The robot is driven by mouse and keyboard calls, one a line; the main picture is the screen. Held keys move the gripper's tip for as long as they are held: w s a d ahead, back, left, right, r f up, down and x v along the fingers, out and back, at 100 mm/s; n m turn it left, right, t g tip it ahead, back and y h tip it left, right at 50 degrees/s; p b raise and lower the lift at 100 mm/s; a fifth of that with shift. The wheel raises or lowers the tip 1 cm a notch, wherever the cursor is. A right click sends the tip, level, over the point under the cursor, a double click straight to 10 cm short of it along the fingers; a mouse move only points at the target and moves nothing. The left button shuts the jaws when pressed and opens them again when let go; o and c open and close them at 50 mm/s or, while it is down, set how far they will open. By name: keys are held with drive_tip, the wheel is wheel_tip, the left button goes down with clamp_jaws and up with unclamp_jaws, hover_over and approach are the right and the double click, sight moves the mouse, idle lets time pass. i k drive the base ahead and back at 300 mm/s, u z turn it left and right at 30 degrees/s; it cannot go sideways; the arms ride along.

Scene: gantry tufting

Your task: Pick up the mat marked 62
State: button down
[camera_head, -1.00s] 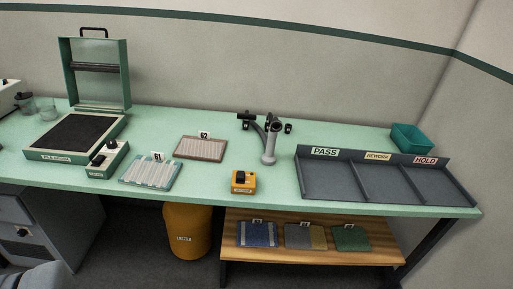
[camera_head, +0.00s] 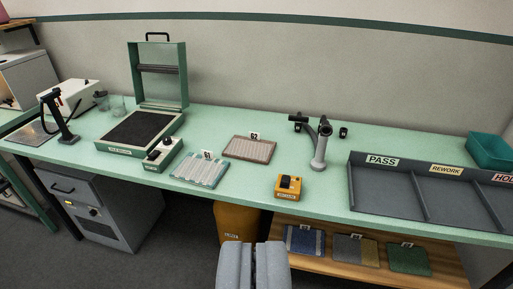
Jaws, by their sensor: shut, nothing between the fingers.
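The mat marked 62 (camera_head: 249,149) is a reddish-brown ribbed rectangle lying flat on the green bench (camera_head: 330,184). Its small white tag stands at its back edge. A paler striped mat marked 61 (camera_head: 201,171) lies to its left and nearer the front edge. My gripper (camera_head: 252,248) shows at the bottom centre, its two grey fingers shut together and empty. It is in front of the bench, well short of the mat 62 and apart from it.
An open press-like box (camera_head: 136,131) and a switch box (camera_head: 163,154) stand left. A yellow box (camera_head: 288,187), a grey stand (camera_head: 319,150) and a tray marked PASS, REWORK and HOLD (camera_head: 388,190) are right. Below, a shelf (camera_head: 340,272) holds more mats beside a yellow bin (camera_head: 234,222).

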sight(252, 149)
drive_tip(key=i, duration=1)
drive_tip(key=z, duration=1.65)
drive_tip(key=k, duration=1.4)
drive_tip(key=u, duration=1.2)
drive_tip(key=i, duration=0.5)
drive_tip(key=u, duration=0.05)
